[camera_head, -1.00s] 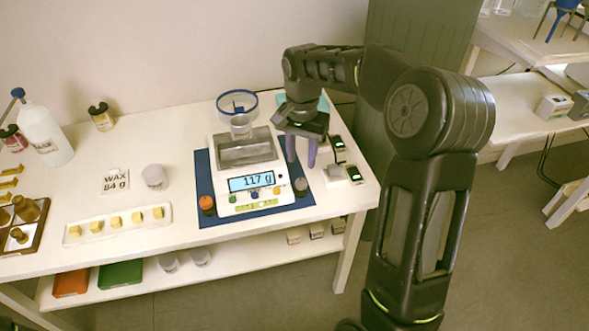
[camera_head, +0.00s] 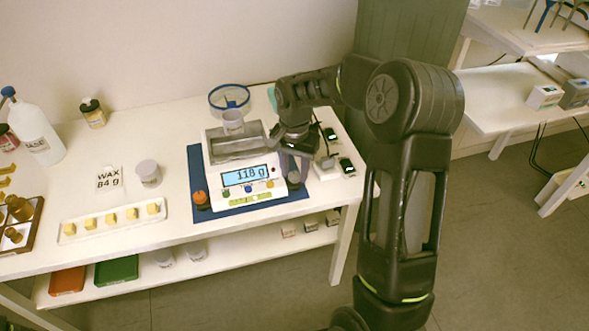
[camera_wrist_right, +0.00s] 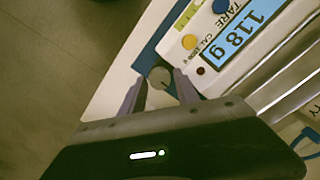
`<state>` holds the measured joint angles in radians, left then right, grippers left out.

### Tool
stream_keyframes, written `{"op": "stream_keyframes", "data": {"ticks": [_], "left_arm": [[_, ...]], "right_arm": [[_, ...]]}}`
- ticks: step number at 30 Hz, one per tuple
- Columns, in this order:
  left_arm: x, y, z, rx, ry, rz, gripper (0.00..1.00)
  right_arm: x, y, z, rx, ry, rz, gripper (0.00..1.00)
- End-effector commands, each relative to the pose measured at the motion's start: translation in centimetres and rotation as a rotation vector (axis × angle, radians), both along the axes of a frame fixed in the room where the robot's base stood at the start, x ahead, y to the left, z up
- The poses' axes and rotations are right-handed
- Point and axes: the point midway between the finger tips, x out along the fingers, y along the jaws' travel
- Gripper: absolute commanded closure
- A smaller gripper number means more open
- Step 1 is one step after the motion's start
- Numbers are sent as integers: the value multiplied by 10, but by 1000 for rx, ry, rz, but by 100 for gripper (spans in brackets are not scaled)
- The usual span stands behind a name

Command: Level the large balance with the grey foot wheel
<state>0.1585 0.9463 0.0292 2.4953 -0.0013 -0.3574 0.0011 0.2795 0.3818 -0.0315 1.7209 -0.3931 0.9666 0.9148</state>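The large balance (camera_head: 236,148) stands on a blue mat (camera_head: 238,216), with a glass cup (camera_head: 233,122) on its pan. Its display (camera_head: 247,175) reads 118 g. A yellow-green strip (camera_head: 250,199) lies along its front edge. The grey foot wheel (camera_head: 294,178) is at the balance's front right corner; it also shows in the right wrist view (camera_wrist_right: 160,78). My right gripper (camera_head: 294,172) is open and low, with one finger on each side of the grey wheel. Contact with the wheel is unclear. My left gripper is out of view.
An orange foot wheel (camera_head: 201,198) is at the balance's front left. Small devices with green displays (camera_head: 347,165) stand close to the right of my gripper. A blue-rimmed dish (camera_head: 229,98) is behind. A white tray of yellow cubes (camera_head: 112,219) lies left.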

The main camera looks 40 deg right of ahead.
Motion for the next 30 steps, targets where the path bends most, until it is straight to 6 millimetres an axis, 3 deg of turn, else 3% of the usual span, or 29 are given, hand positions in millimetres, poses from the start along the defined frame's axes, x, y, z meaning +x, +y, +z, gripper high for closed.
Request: {"op": "stream_keyframes", "data": {"ticks": [6, 20, 30], "left_arm": [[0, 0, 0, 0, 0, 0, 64], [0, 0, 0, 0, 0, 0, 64], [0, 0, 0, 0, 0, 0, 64]], "right_arm": [[0, 0, 0, 0, 0, 0, 63], [0, 0, 0, 0, 0, 0, 100], [0, 0, 1, -1, -1, 9, 100]]}}
